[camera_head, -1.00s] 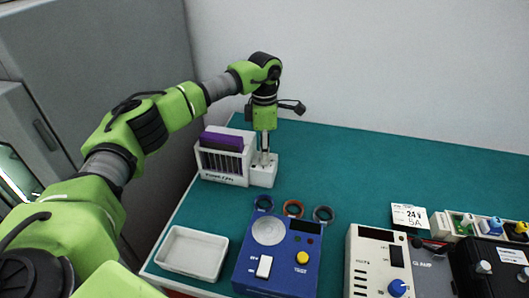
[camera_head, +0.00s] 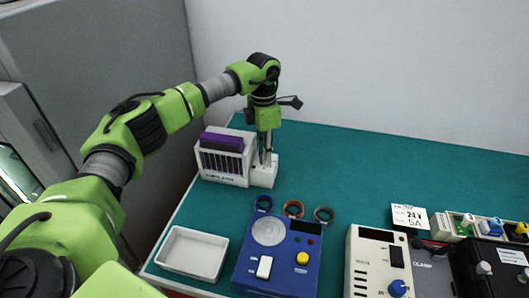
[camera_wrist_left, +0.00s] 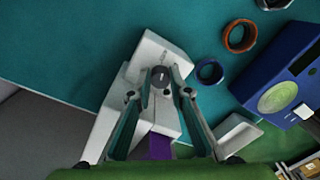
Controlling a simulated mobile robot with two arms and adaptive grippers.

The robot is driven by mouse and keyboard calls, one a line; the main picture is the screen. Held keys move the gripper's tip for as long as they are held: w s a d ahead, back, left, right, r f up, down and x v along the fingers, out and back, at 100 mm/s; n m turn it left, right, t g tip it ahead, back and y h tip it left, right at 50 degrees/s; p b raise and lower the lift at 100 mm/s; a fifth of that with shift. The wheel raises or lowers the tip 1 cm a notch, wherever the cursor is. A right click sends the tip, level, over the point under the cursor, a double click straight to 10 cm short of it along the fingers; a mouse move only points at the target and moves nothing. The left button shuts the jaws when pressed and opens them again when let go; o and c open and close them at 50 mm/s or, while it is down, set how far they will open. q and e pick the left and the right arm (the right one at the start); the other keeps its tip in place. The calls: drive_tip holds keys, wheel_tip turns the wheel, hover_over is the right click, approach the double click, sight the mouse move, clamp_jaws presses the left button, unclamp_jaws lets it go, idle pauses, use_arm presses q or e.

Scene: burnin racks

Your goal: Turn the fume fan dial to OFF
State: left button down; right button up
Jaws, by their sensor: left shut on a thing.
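The fume fan (camera_head: 222,179) is a white slotted box with a purple block (camera_head: 222,142) on top, at the table's far left corner. A low white housing (camera_head: 266,176) joins its right side. My left gripper (camera_head: 265,162) points straight down over this housing. In the left wrist view, the dark round dial (camera_wrist_left: 160,76) with a light mark sits between the fingertips of the left gripper (camera_wrist_left: 162,88), which is shut on it. The head view hides the dial behind the fingers. Dial lettering is too small to read. My right gripper is not in view.
A white tray (camera_head: 165,253), a blue device (camera_head: 246,258) and a beige device (camera_head: 355,270) stand along the front. The green table's (camera_head: 370,165) middle and back are clear.

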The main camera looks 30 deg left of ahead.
use_arm(q)
drive_tip(key=c, duration=1.9)
unclamp_jaws()
drive_tip(key=r, duration=1.2)
drive_tip(key=shift+w+a, duration=0.2)
drive_tip(key=shift+f, duration=0.1)
